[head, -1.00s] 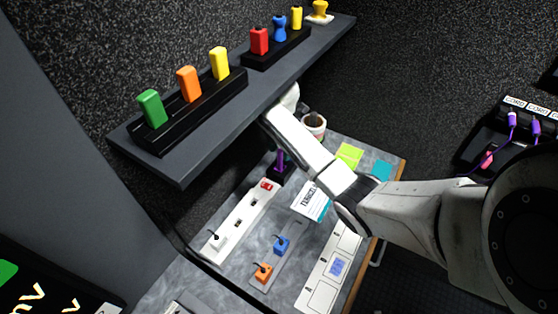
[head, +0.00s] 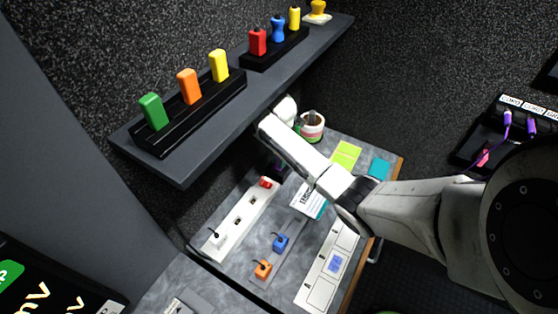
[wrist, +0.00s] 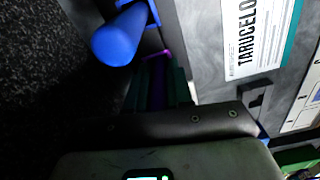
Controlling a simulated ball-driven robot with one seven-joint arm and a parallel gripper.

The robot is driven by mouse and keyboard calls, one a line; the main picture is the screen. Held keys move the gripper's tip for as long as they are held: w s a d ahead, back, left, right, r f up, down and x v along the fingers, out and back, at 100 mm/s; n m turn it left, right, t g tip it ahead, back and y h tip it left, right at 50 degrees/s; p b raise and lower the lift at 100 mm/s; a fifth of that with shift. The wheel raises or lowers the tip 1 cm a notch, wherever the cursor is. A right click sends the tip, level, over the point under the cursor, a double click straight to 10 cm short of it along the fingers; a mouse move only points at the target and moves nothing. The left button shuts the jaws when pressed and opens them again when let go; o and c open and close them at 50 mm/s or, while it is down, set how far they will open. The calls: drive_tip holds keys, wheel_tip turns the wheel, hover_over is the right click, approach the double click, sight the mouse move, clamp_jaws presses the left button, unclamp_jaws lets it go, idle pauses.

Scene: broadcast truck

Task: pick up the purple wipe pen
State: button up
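The purple wipe pen (wrist: 157,78) shows in the wrist view as a dim purple strip in deep shadow, left of the white TARUCELO card. In the head view only a dark trace of it and its black holder (head: 277,166) shows beside my arm. My gripper's (wrist: 157,95) grey-black housing fills the bottom of the wrist view. Dark greenish shapes, perhaps my fingers, stand on both sides of the purple strip. Whether they touch it is too dark to tell. In the head view my gripper is hidden behind my arm.
A dark shelf (head: 190,163) with coloured items overhangs the bench near my arm. A cup (head: 313,127), white power strip (head: 226,236) and card (head: 308,200) lie around. A cable rack (head: 500,130) stands at right.

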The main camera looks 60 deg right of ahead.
clamp_jaws()
drive_tip(key=shift+r, duration=0.1)
wheel_tip(320, 180, up, 7)
drive_tip(key=shift+f+b, duration=0.1)
drive_tip(key=shift+b, duration=0.45)
drive_tip(key=s+a+p, duration=0.1)
drive_tip(key=s+p, duration=0.1)
drive_tip(key=s, duration=1.6)
